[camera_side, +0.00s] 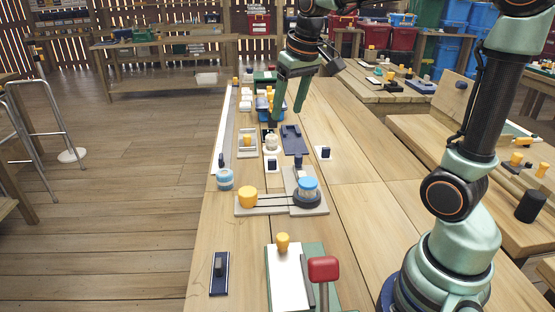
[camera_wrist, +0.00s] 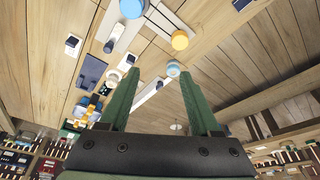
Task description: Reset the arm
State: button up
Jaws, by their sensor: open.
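My gripper (camera_side: 289,98) is green, with its two fingers spread apart and pointing down above the far part of the workbench (camera_side: 345,210). Nothing is between the fingers. In the wrist view my gripper (camera_wrist: 158,82) shows both fingers apart, with bench objects seen past them. Below the gripper in the side view are a white round piece (camera_side: 271,143) and a dark blue tray (camera_side: 293,140). The gripper appears to be above them, not touching.
A grey board with a yellow knob (camera_side: 248,197) and a blue-topped round piece (camera_side: 308,187) lies mid-bench. A blue-and-white cylinder (camera_side: 225,180) stands at the left edge. A red-topped lever (camera_side: 323,269) rises in front. The bench's right strip is clear.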

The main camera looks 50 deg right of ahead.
jog(key=s+a+f+n+t, duration=0.2)
jog(key=s+a+f, duration=0.1)
jog(key=s+a, duration=0.4)
jog(key=shift+s+a+f+y, duration=0.2)
jog(key=shift+s+a+y, duration=0.1)
jog(key=shift+s, duration=1.5)
